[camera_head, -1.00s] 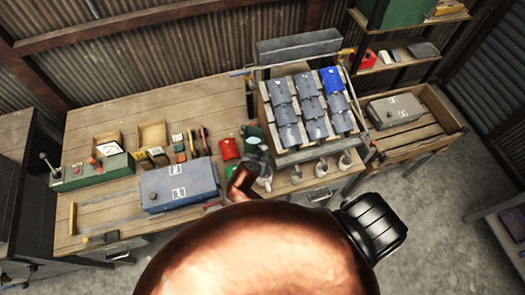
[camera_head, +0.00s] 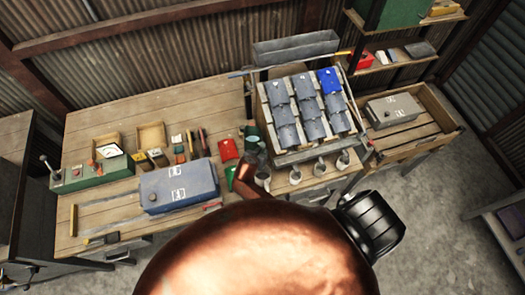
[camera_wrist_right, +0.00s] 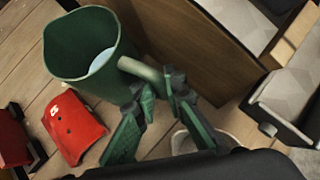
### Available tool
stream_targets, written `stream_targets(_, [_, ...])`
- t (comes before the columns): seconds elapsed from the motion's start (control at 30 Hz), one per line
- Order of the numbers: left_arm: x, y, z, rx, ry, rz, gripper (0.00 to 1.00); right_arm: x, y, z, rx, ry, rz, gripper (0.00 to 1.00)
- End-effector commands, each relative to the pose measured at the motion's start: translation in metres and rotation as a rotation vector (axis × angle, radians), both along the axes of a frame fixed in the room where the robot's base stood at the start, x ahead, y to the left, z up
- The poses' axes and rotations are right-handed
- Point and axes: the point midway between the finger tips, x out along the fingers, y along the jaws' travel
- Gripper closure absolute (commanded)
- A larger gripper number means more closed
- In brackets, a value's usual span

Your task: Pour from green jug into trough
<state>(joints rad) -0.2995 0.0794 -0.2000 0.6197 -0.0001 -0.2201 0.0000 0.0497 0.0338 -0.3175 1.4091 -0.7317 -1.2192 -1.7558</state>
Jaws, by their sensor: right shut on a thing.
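The green jug (camera_wrist_right: 75,62) is in the right wrist view, at the upper left, its open mouth showing a pale patch inside. Its handle (camera_wrist_right: 140,70) reaches between the fingers of my right gripper (camera_wrist_right: 160,95), which is shut on it. In the head view the jug (camera_head: 250,130) is small and partly hidden behind my right gripper (camera_head: 256,148), at the left side of the rack. A long grey trough (camera_head: 296,47) lies at the back, behind the rack. My left gripper is not in view.
A rack of grey and blue blocks (camera_head: 268,112) stands right of the jug. Several pale cups (camera_head: 319,167) line its front. A red object (camera_head: 228,149) lies left of the jug, with a blue-grey box (camera_head: 178,187) further left. The workbench (camera_head: 85,210) has bare wood at the back left.

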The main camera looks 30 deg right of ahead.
Motion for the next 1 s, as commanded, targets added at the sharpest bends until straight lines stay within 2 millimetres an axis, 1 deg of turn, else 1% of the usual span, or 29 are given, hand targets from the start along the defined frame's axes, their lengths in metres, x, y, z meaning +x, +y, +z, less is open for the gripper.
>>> stream_targets(0.2, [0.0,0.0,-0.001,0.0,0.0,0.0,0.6,0.0008,0.0,0.0001,-0.002,-0.002,0.001,1.0])
stream_targets(0.4, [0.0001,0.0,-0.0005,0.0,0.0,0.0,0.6,0.0008,0.0,-0.0052,-0.002,-0.002,0.001,1.0])
stream_targets(0.43, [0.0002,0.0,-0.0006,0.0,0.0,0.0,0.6,-0.0001,0.0002,-0.006,-0.001,0.001,0.001,0.88])
stream_targets(0.67, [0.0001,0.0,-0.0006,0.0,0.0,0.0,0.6,-0.0001,0.0001,-0.0058,0.0,0.001,0.001,0.72])
stream_targets(0.9, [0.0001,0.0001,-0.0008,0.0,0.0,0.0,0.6,-0.0001,0.0003,-0.0058,0.0,0.001,0.001,0.72])
stream_targets(1.0, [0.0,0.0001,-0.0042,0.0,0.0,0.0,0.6,0.0001,0.0004,-0.0066,0.001,-0.001,0.0,0.72])
